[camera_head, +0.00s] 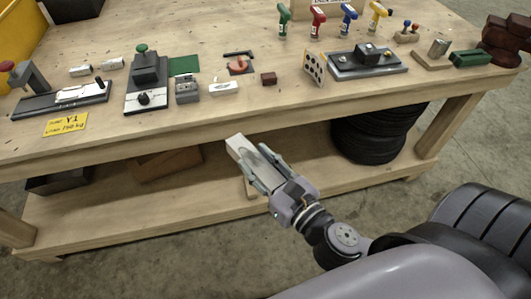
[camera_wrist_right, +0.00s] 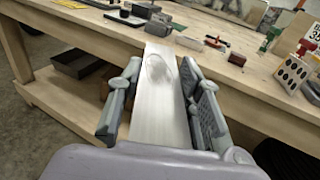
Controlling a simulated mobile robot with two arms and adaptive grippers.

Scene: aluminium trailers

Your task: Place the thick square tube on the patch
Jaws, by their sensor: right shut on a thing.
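The thick square tube (camera_head: 237,143) is a pale, silvery bar. My right gripper (camera_head: 254,160) is shut on it, and its far end sticks out past the fingertips. In the head view the tube is in front of the workbench's front edge. In the right wrist view the tube (camera_wrist_right: 156,115) runs away between the two fingers of my right gripper (camera_wrist_right: 160,78). A flat green patch (camera_head: 183,66) lies on the bench top behind the small blocks, bare in the head view. My left gripper is not in view.
On the wooden bench (camera_head: 330,106), a black device with a green knob (camera_head: 146,68) stands left of the patch. Small blocks (camera_head: 187,92) lie in front of it. A dotted plate (camera_head: 314,68) and a dark fixture (camera_head: 366,62) stand to the right. Black tyres (camera_head: 372,143) sit below.

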